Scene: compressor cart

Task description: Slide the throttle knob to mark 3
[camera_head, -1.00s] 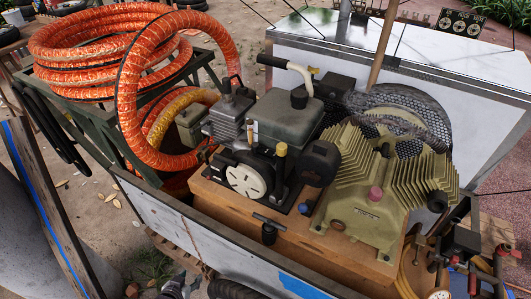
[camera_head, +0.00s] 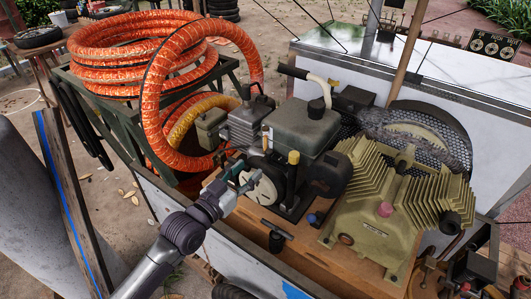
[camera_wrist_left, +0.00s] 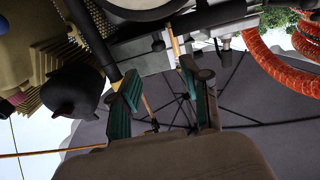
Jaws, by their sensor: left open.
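The compressor's engine (camera_head: 302,128) stands on the brown wooden base of the cart, with a pale slotted disc (camera_head: 266,191) on its near side. My left gripper (camera_head: 243,177) is open in front of the engine, its fingertips overlapping the disc's left edge in the picture. In the left wrist view the two teal-padded fingers (camera_wrist_left: 163,103) are spread, with a gap between them. Thin rods show in and above that gap, and nothing is clearly held. I cannot pick out the throttle knob or its marks; contact with the engine is unclear. My right gripper is not in view.
The cart's near wall (camera_head: 240,243) runs below my left arm. A black T-handle (camera_head: 277,231) stands right of the gripper, and the finned compressor (camera_head: 385,212) is further right. Orange hose coils (camera_head: 140,55) sit behind and left.

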